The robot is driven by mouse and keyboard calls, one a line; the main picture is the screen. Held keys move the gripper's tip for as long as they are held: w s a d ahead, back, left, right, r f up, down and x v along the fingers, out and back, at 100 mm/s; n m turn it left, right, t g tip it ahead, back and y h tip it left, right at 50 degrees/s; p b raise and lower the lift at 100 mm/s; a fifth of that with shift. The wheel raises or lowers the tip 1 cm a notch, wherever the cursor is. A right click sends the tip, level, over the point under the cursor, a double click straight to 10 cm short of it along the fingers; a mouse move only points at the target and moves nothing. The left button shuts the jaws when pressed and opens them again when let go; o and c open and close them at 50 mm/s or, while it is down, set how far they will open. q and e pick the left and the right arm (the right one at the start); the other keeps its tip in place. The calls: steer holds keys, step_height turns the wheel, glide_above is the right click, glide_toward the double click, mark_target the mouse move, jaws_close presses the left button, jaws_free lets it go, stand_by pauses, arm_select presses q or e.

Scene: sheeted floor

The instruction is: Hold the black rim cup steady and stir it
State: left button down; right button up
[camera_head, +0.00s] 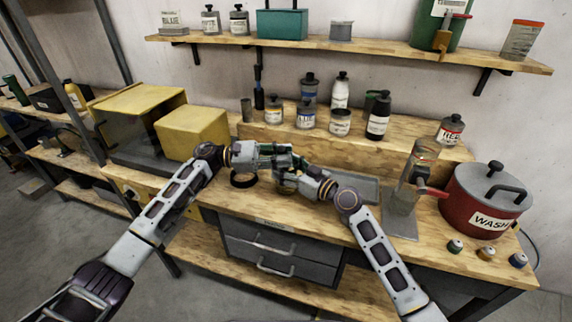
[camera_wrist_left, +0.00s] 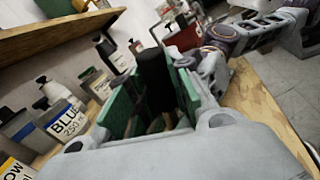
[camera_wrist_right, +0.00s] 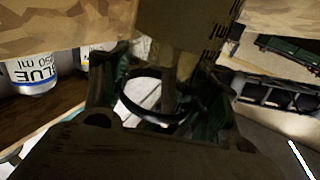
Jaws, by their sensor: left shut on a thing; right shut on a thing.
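My left gripper (camera_head: 288,160) is over the middle of the bench. In the left wrist view its green-padded fingers are shut on a dark upright stick (camera_wrist_left: 156,78). My right gripper (camera_head: 291,180) is just below and in front of the left one. In the right wrist view its fingers are shut on a cup with a black rim (camera_wrist_right: 150,112) and a pale inside. A brownish shaft (camera_wrist_right: 180,68) comes down at the cup; I cannot tell how deep it reaches. In the head view the grippers mostly hide the held cup.
A dark ring-shaped thing (camera_head: 243,181) lies left of the grippers. Labelled bottles (camera_head: 378,116) stand on a raised step behind. A grey tray (camera_head: 357,189), a glass cylinder (camera_head: 410,178) and a red WASH pot (camera_head: 484,198) are to the right. Yellow boxes (camera_head: 192,132) are to the left.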

arm_select(q)
step_height(320, 180, up, 10)
steer(key=s+a, duration=0.1)
steer(key=s, duration=0.2)
arm_select(e)
steer(key=shift+c, duration=0.2)
stand_by(1.3)
stand_by(0.7)
arm_select(q)
steer(key=shift+r, duration=1.95)
arm_select(e)
steer(key=o, duration=1.3)
steer(key=shift+c, duration=0.2)
steer(key=shift+s+d, duration=0.1)
steer(key=shift+v, duration=3.6)
